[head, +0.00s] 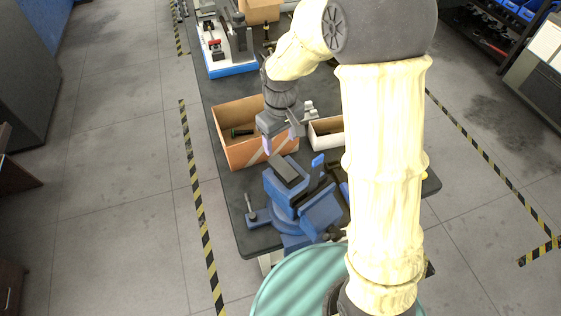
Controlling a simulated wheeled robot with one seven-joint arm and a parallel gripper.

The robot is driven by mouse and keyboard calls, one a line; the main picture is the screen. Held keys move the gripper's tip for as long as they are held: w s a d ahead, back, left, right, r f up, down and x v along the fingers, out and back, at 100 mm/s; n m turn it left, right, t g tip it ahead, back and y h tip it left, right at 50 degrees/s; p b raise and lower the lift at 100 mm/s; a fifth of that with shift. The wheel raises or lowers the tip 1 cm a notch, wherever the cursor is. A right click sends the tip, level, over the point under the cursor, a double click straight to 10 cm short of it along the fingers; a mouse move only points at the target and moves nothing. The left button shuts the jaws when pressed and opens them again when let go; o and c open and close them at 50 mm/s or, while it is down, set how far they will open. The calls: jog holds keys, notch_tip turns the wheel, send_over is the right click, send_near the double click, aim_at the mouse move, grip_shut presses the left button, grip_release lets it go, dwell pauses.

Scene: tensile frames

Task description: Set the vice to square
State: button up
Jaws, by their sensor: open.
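The blue vice (285,209) stands near the front end of the dark table, turned at an angle to the table's edges. A grey flat plate (286,169) shows at its upper left, and a small blue handle (250,212) part sticks out at its left. My arm hides part of its right side. My gripper (281,146) is open, pointing down above and behind the vice, over the front of an orange-brown box. Whether it touches anything cannot be told.
The open orange-brown box (228,152) holds a dark green cylinder (240,132). A white open box (316,133) stands to its right. A white and blue stand (228,69) with red parts is farther back. Bare table (215,95) shows along the left.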

aim_at(281, 165)
notch_tip(281, 165, down, 11)
jog(key=shift+f+p, duration=0.1)
jog(key=shift+p, duration=0.5)
jog(key=c, duration=1.1)
jog(key=d+m, duration=0.1)
jog(key=m, duration=0.1)
jog(key=w+d+m, duration=0.1)
jog(key=m, duration=0.1)
jog(key=shift+w+d, duration=0.1)
jog(key=shift+d, duration=0.1)
jog(key=shift+c, duration=0.2)
jog(key=o, duration=1.1)
jog(key=shift+o, duration=0.2)
